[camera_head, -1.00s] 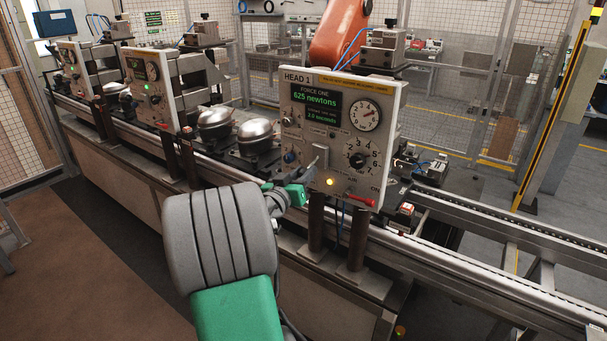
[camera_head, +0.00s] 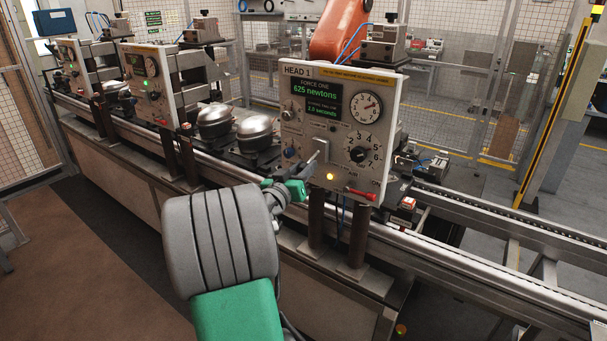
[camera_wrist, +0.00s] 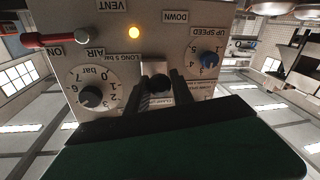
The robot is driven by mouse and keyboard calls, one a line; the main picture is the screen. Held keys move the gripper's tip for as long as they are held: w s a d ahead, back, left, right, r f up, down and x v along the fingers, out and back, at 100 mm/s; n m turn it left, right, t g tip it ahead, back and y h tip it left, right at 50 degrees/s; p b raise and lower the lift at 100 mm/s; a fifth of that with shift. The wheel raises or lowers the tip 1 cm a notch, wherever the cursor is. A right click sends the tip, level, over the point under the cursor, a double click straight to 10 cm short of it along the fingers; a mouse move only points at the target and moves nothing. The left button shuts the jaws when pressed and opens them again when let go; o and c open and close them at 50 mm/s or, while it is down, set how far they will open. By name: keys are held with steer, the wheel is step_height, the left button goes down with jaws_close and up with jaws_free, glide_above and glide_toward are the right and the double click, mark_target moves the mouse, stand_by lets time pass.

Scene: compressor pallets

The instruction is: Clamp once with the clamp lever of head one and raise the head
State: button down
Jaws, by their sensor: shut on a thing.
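Head one is a grey panel marked HEAD 1 (camera_head: 300,100) on two dark posts, with a green-lettered display reading 625 newtons (camera_head: 315,93). The clamp lever has a dark round end (camera_wrist: 160,84) at a pale plate low on the panel; the plate also shows in the head view (camera_head: 322,149). My gripper (camera_wrist: 160,90) is at this lever, with one dark finger on each side of its end, shut on it. In the head view my gripper (camera_head: 303,178) is at the panel's lower left, its fingertips partly hidden.
The panel carries a dial gauge (camera_head: 367,106), a black air knob (camera_head: 357,154), a red-handled valve (camera_head: 361,193) and a lit amber lamp (camera_head: 330,176). Silver compressors (camera_head: 257,133) stand on the line to the left. The conveyor rail (camera_head: 470,261) to the right is clear.

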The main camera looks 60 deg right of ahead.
step_height(320, 180, down, 2)
steer(key=h+b, duration=0.1)
steer(key=b, duration=0.5)
steer(key=shift+d, duration=0.15)
steer(key=shift+d+r+h+b, duration=0.1)
steer(key=shift+r+h+b, duration=0.15)
steer(key=shift+h+b, duration=0.6)
steer(key=shift+r+y, duration=0.2)
steer(key=shift+y, duration=0.05)
steer(key=c, duration=1.1)
jaws_free()
steer(key=shift+f, duration=0.1)
